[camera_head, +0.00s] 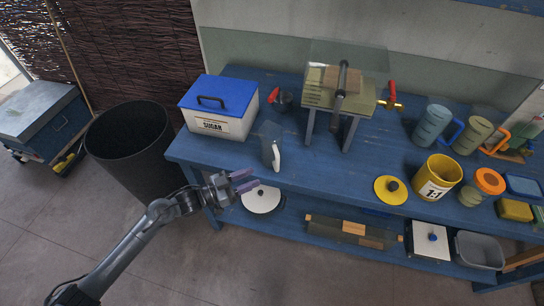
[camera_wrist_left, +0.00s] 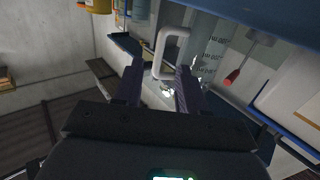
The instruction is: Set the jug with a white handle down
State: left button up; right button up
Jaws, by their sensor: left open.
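The clear grey jug (camera_head: 268,132) stands upright on the blue bench near its front edge, with its white handle (camera_head: 276,156) toward the front. In the left wrist view the white handle (camera_wrist_left: 162,52) shows as a loop just ahead of the fingers, with the jug's marked wall (camera_wrist_left: 208,50) to its right. My left gripper (camera_head: 246,181) has purple fingers and is at the bench's front edge, left of and nearer than the handle. It also shows open in the wrist view (camera_wrist_left: 160,82), with nothing clearly gripped. My right gripper is out of view.
A blue-lidded sugar box (camera_head: 216,106) stands left of the jug, and a metal stand (camera_head: 340,95) is behind it to the right. Jugs with blue (camera_head: 432,124) and orange handles and a yellow pot (camera_head: 438,178) are farther right. The bench top right of the jug is clear.

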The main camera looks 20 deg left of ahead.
aim_at(275, 168)
pick_arm(q)
jog(key=x, duration=0.4)
jog(key=shift+w+d+b, duration=0.15)
jog(key=shift+d+b, duration=0.15)
jog(key=shift+d, duration=0.05)
jog(key=shift+b+x, duration=0.6)
jog(key=shift+x, duration=1.65)
jog(key=shift+w+d, duration=0.2)
jog(key=shift+w, duration=0.4)
grip_shut()
